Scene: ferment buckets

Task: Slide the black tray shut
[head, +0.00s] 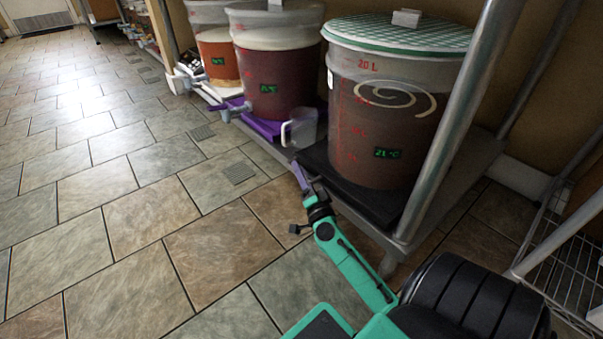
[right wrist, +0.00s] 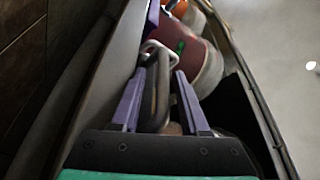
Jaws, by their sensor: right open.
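The black tray (head: 352,194) lies on the low metal rack under the nearest bucket (head: 385,120), which has a green patterned lid and dark liquid. The tray's front edge shows along the aisle side; how far it is pulled out is hard to tell. My right gripper (head: 299,174) is at the tray's far front corner, below a clear jug (head: 300,128). In the right wrist view, its purple fingers (right wrist: 159,75) are apart, with a grey bar or loop between them that I cannot identify for sure. My left gripper is out of view.
A purple tray (head: 268,130) with a bucket of red liquid (head: 275,75) stands farther along the rack, then an orange bucket (head: 216,52). A metal post (head: 455,125) rises in front of the black tray's near end. The tiled floor at left is clear.

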